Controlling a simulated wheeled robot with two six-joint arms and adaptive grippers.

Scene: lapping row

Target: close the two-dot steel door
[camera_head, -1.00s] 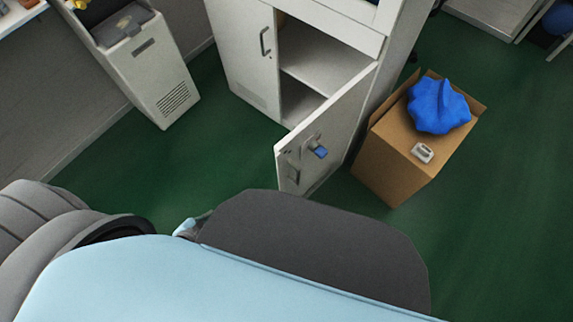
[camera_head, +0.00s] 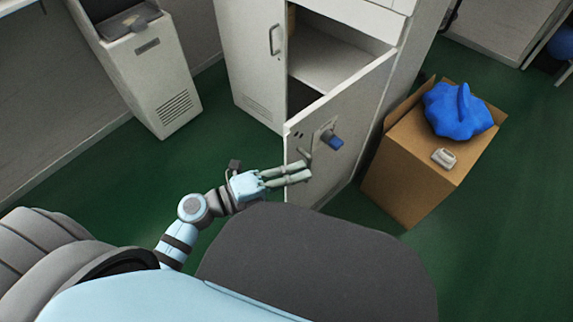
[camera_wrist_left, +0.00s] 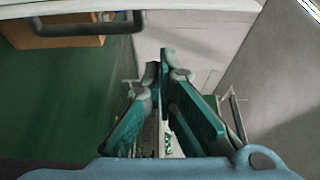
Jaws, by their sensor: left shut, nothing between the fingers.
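The steel door (camera_head: 340,122) is the right-hand door of the pale cabinet in the head view. It stands open, swung out toward me, with its hinge side at the right. Small dark marks sit near its upper free corner, and a blue part (camera_head: 333,141) sits on its outer face. My left gripper (camera_head: 307,170) is shut and empty, in front of the door's outer face near its free edge; I cannot tell whether it touches. In the left wrist view the closed fingers (camera_wrist_left: 165,58) point at pale panels. My right gripper is out of view.
The cabinet's left door (camera_head: 250,55) is closed. A cardboard box (camera_head: 405,185) with a blue bag (camera_head: 458,110) and a small pale item (camera_head: 444,158) stands close right of the open door. A pale bin unit (camera_head: 150,80) stands at left. Green floor is clear between.

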